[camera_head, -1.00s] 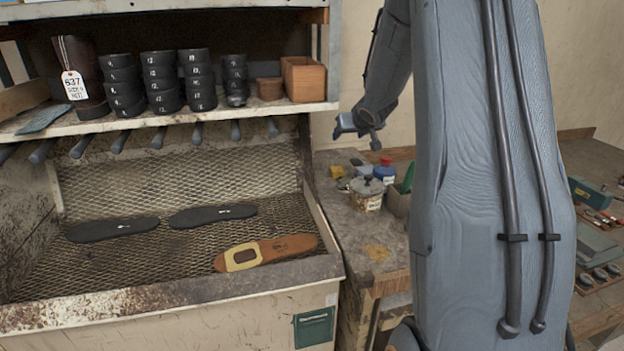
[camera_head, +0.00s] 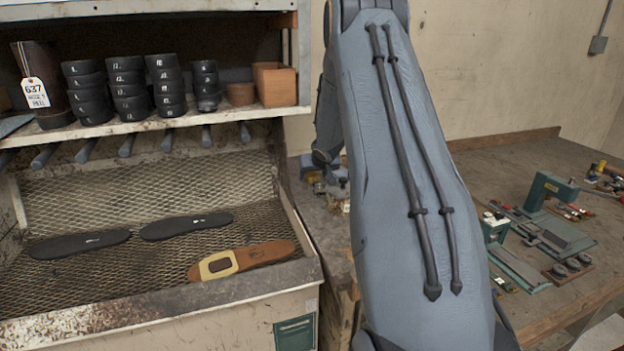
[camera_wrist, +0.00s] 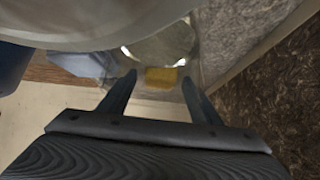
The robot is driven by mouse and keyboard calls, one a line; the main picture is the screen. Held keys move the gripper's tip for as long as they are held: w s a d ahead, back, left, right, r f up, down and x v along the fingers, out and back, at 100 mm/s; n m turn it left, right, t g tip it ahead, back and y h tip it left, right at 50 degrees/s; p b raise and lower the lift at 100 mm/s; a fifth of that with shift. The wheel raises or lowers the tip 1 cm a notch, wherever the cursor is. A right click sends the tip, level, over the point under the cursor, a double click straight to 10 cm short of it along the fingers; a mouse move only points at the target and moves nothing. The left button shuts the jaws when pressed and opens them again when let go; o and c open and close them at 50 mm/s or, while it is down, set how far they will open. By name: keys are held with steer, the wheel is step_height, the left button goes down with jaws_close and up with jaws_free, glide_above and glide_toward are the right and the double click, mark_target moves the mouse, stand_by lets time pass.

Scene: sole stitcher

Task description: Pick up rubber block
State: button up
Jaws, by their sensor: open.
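In the wrist view, a yellow block (camera_wrist: 164,77), which looks like the rubber block, lies beyond and between the fingertips. My gripper (camera_wrist: 158,79) is open, with a finger on either side of the block in the picture. I cannot tell how far the tips are from it, and nothing is seen held. Large pale and glassy round shapes blur the area right beside the block. In the head view, my arm covers most of the small bench (camera_head: 318,205), and neither the block nor my fingertips can be made out there.
Small containers (camera_head: 335,186) crowd the bench beside my arm. To the left, a mesh tray (camera_head: 130,262) holds two black soles (camera_head: 186,226) and a brown sole (camera_head: 262,256). Stacked black tins (camera_head: 128,90) fill the shelf above. A workbench (camera_head: 510,165) with green tools stands right.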

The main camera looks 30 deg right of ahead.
steer(key=shift+w, duration=0.1)
steer(key=shift+c, duration=0.2)
steer(key=c, duration=1.1)
